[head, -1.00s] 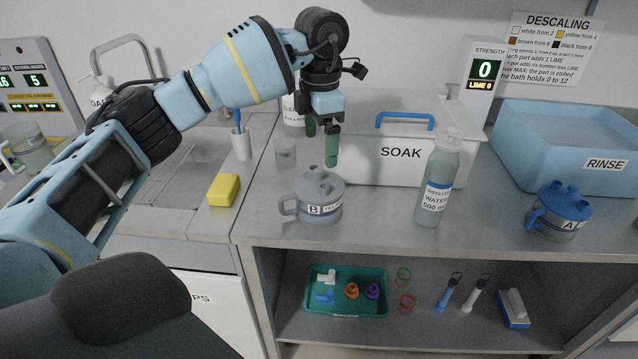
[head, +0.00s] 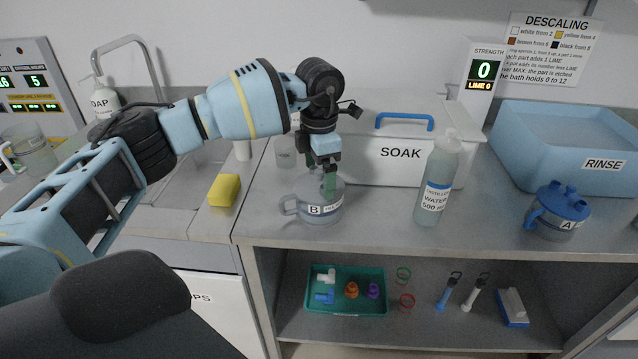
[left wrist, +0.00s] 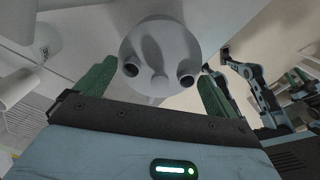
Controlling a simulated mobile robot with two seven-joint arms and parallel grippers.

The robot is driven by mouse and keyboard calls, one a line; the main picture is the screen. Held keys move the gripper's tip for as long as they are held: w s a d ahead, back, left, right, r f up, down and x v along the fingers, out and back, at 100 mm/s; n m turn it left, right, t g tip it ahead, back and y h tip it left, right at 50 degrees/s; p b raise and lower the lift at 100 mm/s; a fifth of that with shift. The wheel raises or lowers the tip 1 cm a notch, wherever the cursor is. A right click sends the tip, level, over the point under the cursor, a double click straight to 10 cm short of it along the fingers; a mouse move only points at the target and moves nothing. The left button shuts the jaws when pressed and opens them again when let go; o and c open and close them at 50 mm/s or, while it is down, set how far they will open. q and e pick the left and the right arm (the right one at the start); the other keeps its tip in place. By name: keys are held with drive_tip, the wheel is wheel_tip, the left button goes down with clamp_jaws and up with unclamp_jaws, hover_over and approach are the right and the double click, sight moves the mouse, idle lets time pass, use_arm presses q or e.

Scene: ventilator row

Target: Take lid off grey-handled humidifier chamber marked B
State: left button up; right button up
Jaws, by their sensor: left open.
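The grey-handled humidifier chamber marked B (head: 322,210) stands upright near the counter's front edge, its grey handle (head: 289,204) to the left. Its grey lid (head: 306,184) is on and partly hidden by my gripper in the head view. The lid with its ports also shows in the left wrist view (left wrist: 158,55). My left gripper (head: 329,187) is just above or at the lid, pointing down. Its green fingers (left wrist: 155,95) are apart, on either side of the lid in the wrist view, with nothing held. I cannot tell if they touch it. My right gripper is out of view.
A SOAK box (head: 372,160) stands behind chamber B, and a water bottle (head: 438,180) to its right. Blue-handled chamber A (head: 560,212) and the RINSE tub (head: 565,150) are farther right. A yellow sponge (head: 224,190) lies left. Counter between B and the bottle is clear.

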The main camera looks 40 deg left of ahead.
sight(319, 170)
use_arm(q)
drive_tip(key=shift+c, duration=0.3)
drive_tip(key=c, duration=1)
drive_tip(key=shift+c, duration=0.7)
drive_tip(key=shift+s+f, duration=0.1)
drive_tip(key=shift+r, duration=0.3)
drive_tip(key=shift+c, duration=0.6)
drive_tip(key=shift+r, duration=0.4)
clamp_jaws()
wheel_tip(319, 170, up, 2)
drive_tip(key=shift+r, duration=0.2)
drive_tip(key=s+d+r, duration=0.1)
drive_tip(key=s+d, duration=0.9)
drive_tip(key=d, duration=0.2)
drive_tip(key=shift+s+r+b, duration=0.2)
drive_tip(key=shift+s+b, duration=0.1)
drive_tip(key=shift+b, duration=0.1)
